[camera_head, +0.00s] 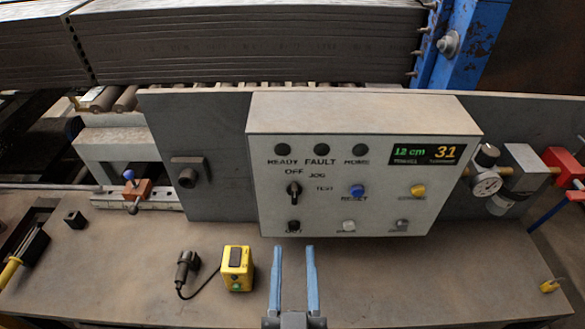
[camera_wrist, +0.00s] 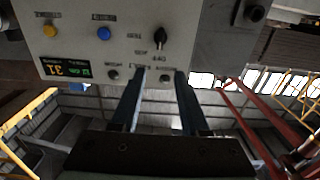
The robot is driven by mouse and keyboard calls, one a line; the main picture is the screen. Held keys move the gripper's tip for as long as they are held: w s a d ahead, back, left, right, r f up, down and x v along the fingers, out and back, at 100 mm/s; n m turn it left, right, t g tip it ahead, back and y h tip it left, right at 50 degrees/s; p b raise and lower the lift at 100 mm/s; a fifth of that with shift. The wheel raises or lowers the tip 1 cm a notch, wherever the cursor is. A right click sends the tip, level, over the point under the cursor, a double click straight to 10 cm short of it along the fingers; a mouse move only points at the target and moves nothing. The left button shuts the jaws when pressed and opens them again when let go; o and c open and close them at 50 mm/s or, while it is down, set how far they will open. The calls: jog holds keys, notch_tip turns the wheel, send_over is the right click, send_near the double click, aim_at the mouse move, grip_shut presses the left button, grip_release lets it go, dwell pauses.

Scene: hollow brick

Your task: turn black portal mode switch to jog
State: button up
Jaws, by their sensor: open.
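The black portal mode switch (camera_head: 294,190) is a small rotary knob on the left of the light grey control panel (camera_head: 358,222). OFF is printed above it, JOG to its upper right and TEST to its right. Its handle looks roughly upright, toward OFF. The switch also shows in the upside-down wrist view (camera_wrist: 160,36). My gripper (camera_head: 294,248) is open and empty, with two blue-grey fingers. In the head view its fingertips are below the panel's lower edge, under the switch. In the wrist view the fingertips (camera_wrist: 160,73) appear apart from the knob.
A blue button (camera_head: 357,190) and a yellow button (camera_head: 417,190) sit right of the switch. Several small controls line the panel's bottom. A yellow device (camera_head: 237,268) and a black corded tool (camera_head: 187,265) lie on the bench. A pressure gauge (camera_head: 486,184) is at right.

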aim_at(295, 192)
jog(key=w+p, duration=0.3)
jog(key=w, duration=0.9)
jog(key=shift+w, duration=0.35)
jog(key=shift+c, duration=0.3)
grip_shut()
